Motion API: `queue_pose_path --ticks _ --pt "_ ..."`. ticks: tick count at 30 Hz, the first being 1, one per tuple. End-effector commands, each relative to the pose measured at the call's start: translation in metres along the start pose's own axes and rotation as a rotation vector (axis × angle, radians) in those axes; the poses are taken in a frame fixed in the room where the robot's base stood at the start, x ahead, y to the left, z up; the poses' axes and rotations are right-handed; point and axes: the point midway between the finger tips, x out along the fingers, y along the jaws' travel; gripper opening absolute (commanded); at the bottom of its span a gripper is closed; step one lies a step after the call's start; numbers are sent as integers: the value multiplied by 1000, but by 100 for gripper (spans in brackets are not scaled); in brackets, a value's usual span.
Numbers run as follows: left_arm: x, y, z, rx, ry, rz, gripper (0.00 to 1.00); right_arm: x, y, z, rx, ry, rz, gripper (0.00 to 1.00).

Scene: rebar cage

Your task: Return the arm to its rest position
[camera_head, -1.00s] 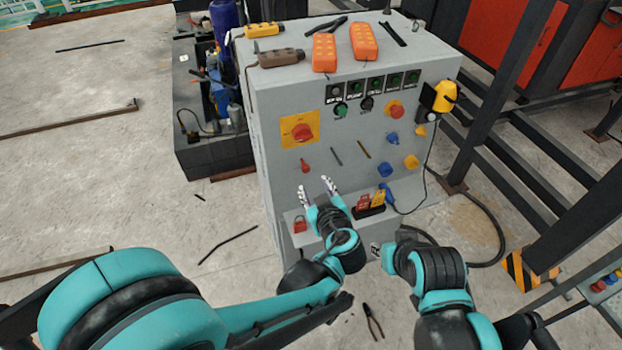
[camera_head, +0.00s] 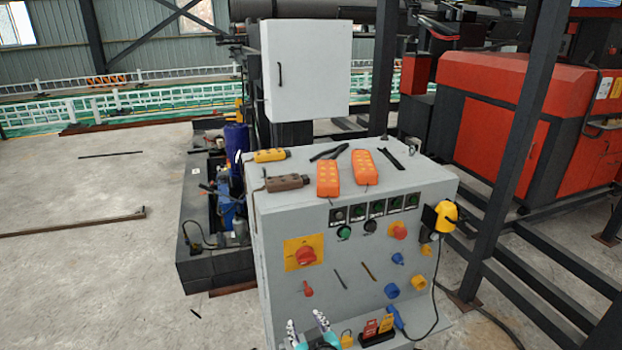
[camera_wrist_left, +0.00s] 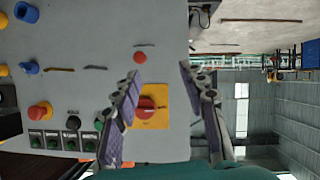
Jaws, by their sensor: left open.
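My left gripper (camera_head: 307,327) shows at the bottom edge of the head view, in front of the lower part of the grey control cabinet (camera_head: 265,260). Its two fingers are apart with nothing between them. In the left wrist view the open fingers (camera_wrist_left: 160,85) point at the cabinet face, with the red rotary switch on its yellow plate (camera_wrist_left: 150,106) beside and partly behind one finger. Most of my left arm lies below the head view. My right gripper is in neither view.
Orange pendants (camera_head: 328,178) and tools lie on the cabinet top. A yellow device (camera_head: 445,215) hangs at its right side, near dark steel posts (camera_head: 510,150). Open floor (camera_head: 90,270) lies to the left.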

Motion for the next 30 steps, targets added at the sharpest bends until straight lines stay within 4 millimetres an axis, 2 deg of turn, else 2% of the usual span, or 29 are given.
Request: queue_pose_path --ticks 1,6,9,12,15,19,30 --pt "2 -27 -6 29 -45 -35 42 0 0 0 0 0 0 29" --pt "-8 -114 -8 167 -264 -81 42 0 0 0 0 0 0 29" --pt "-24 -154 -4 230 -371 -50 42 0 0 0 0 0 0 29" --pt "-44 -181 3 276 -443 5 42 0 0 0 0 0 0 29" --pt "-61 -197 9 306 -477 64 42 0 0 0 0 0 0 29" --pt "-74 -206 14 333 -488 120 42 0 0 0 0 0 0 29" --pt "-78 -207 15 343 -487 143 42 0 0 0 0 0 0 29"
